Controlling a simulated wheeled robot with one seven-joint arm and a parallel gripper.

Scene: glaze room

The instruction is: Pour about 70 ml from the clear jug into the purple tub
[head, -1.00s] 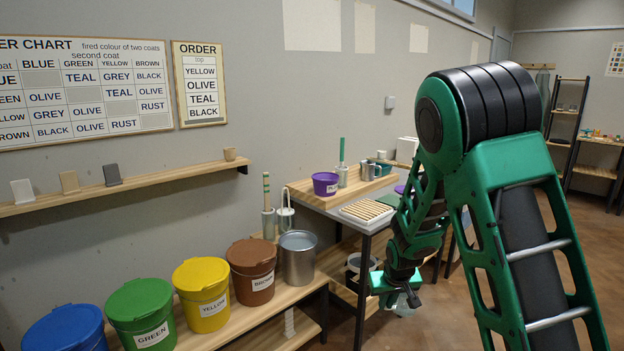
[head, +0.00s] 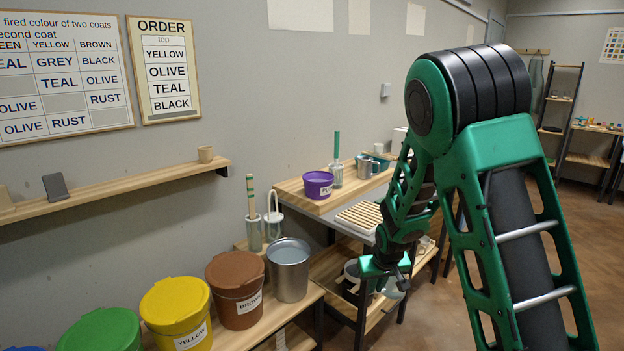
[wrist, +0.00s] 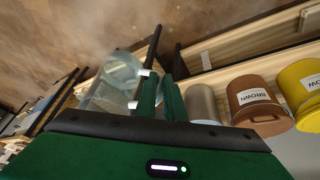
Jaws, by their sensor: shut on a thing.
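The clear jug (wrist: 112,82) is in my gripper (wrist: 158,95), whose fingers are shut on it at its side. In the head view my gripper (head: 388,268) hangs low in front of the shelving, and a small pale part of the jug (head: 394,288) shows below it. I cannot tell how much liquid the jug holds. The purple tub (head: 318,186) stands upright on the raised wooden shelf of the table, its label facing out. My gripper is below and to the right of the tub, well apart from it.
Yellow (head: 176,312), brown (head: 236,290) and green (head: 100,332) buckets and a grey metal pail (head: 289,270) line the lower bench. A glass with a green-handled tool (head: 336,172) stands right beside the tub. A slatted rack (head: 360,216) lies in front. Open floor is at right.

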